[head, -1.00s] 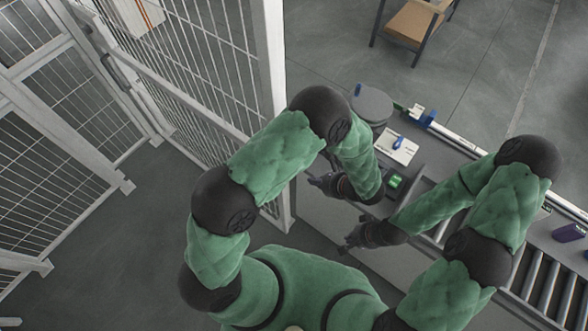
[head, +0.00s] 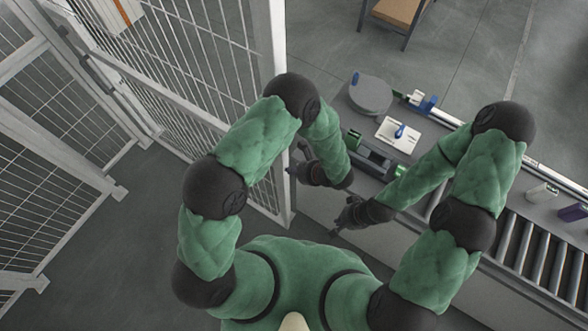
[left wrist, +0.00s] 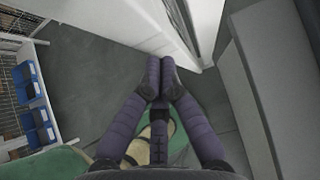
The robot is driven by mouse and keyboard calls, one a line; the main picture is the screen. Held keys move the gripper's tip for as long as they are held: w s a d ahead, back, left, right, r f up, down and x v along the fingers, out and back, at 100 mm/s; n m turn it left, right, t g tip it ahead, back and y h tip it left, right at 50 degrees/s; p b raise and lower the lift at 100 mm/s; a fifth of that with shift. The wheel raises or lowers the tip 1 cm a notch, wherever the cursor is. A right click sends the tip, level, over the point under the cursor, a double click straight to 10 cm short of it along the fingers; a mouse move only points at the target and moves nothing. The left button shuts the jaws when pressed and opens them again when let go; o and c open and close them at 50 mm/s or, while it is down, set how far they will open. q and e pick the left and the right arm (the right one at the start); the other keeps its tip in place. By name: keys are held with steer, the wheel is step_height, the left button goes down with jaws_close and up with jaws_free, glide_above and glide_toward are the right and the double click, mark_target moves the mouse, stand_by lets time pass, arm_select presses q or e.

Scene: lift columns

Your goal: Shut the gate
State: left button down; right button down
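White wire-mesh panels stand at the left in the head view. The long one (head: 165,98) runs to a tall white post (head: 268,60). A second framed panel (head: 60,150) stands left of it. Dark fittings (head: 98,70) sit where panels meet; I cannot tell for certain which panel is the gate. My left gripper (head: 293,168) is beside the near end of the long panel; contact cannot be told. In the left wrist view its fingertips (left wrist: 160,72) are together with nothing seen between them. My right gripper (head: 338,222) is in front of the conveyor; its fingers are too small to read.
A grey conveyor (head: 545,265) with rollers runs along the right, close to both grippers. A round grey disc (head: 370,95) and a white plate (head: 398,134) sit on it. A wooden-topped table (head: 400,12) stands behind. Blue bins (left wrist: 28,82) show in the left wrist view. Floor at left is clear.

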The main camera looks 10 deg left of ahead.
mark_target(284, 164)
arm_select(q)
steer(key=shift+d, duration=0.1)
steer(key=a, duration=0.1)
steer(key=w+a+b, duration=0.1)
steer(key=a, duration=0.1)
steer(key=a+b, duration=0.1)
steer(key=shift+w+a+f, duration=0.1)
steer(key=shift+w+a, duration=0.05)
steer(key=shift+w, duration=0.15)
steer(key=shift+w+a, duration=0.1)
steer(key=shift+a, duration=0.1)
steer(key=shift+d, duration=0.15)
